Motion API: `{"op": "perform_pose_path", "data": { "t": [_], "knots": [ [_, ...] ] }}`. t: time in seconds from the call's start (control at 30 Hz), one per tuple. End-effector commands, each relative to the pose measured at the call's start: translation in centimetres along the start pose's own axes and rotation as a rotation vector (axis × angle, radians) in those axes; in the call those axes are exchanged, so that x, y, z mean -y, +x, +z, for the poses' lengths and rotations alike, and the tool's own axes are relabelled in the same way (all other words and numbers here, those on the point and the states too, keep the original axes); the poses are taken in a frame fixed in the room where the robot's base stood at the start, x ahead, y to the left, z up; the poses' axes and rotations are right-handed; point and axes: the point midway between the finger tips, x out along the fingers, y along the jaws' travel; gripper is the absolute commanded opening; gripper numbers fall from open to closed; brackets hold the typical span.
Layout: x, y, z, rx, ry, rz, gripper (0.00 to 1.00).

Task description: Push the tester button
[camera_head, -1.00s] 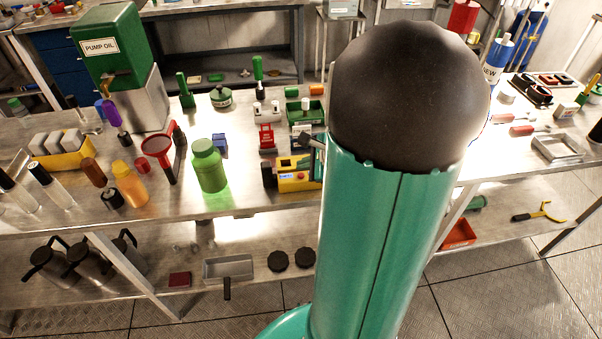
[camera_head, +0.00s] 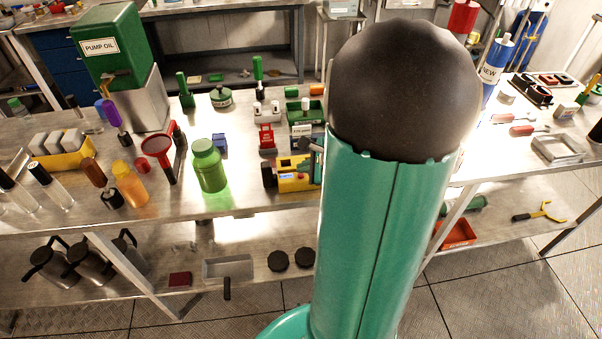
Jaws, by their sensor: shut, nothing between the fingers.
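The tester appears to be the yellow device (camera_head: 296,176) with a small blue display and a black round end, on the middle of the metal bench. Its right end is cut off from view by my teal arm. I cannot make out its button from here. My gripper is hidden behind my large arm link with the dark round joint. A small grey-teal part shows at the arm's left edge beside the tester, but I cannot tell what it is. Whether anything touches the tester cannot be seen.
A green bottle (camera_head: 208,166) stands left of the tester, with a small blue block (camera_head: 220,143) near it. A red device (camera_head: 266,138) and a green tray (camera_head: 304,112) sit behind the tester.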

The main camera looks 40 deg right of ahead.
Motion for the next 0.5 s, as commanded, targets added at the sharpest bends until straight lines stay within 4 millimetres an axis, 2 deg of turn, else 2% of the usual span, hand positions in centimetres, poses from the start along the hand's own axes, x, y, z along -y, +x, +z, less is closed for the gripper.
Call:
{"op": "perform_pose_path", "data": {
  "t": [0.5],
  "knots": [
    [-0.31,0.41,-0.29,0.0,0.002,0.0,0.0]
  ]
}}
